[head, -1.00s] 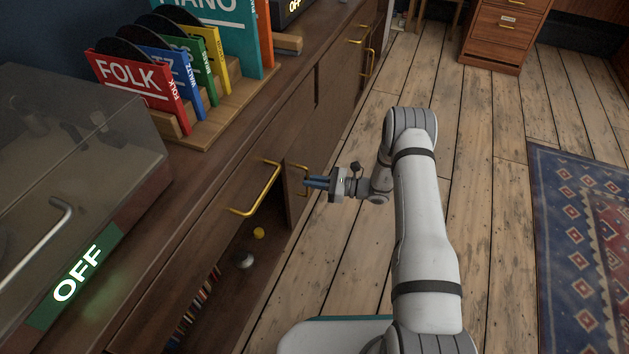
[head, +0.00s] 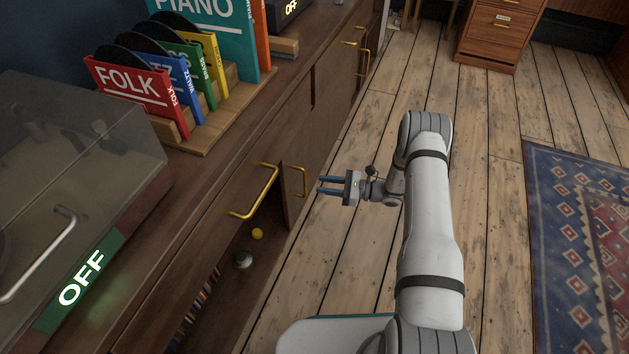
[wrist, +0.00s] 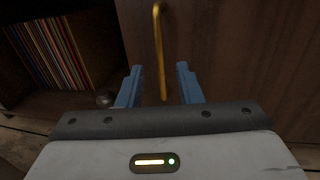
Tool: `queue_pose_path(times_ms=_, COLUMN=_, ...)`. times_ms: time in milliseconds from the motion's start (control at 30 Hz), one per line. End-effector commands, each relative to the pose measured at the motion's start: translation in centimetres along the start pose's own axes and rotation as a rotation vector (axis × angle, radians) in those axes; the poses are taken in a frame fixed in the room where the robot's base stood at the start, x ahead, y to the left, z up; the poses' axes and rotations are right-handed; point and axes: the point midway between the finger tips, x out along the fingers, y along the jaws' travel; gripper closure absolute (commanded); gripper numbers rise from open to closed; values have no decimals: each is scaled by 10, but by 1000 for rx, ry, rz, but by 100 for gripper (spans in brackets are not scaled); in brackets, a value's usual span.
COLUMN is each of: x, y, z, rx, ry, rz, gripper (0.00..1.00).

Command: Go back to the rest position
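My gripper (head: 328,184) is in front of the low wooden cabinet, above the floor, with its blue fingers pointing left at the cabinet. The fingers are apart and nothing is between them. In the wrist view my gripper (wrist: 157,86) also shows open. A brass handle (wrist: 159,50) on a cabinet door stands beyond the fingertips, apart from them. In the head view that door's handle (head: 302,181) is left of my gripper, with a visible gap.
The cabinet (head: 215,215) has an open compartment holding a yellow ball (head: 257,234), a grey ball (head: 243,259) and several records (wrist: 50,52). Above it is another brass handle (head: 258,190). Bare floor (head: 490,190) lies to the right, then a patterned rug (head: 580,240).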

Motion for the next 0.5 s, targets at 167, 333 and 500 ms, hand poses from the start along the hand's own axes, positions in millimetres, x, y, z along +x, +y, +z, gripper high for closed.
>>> queue_pose_path(times_ms=167, x=-20, y=0, z=0, rx=1, ry=-1, rz=-1, gripper=68)
queue_pose_path(times_ms=333, x=-24, y=0, z=0, rx=0, ry=0, rz=-1, gripper=68)
queue_pose_path(times_ms=500, x=-24, y=0, z=0, rx=0, ry=0, rz=-1, gripper=68)
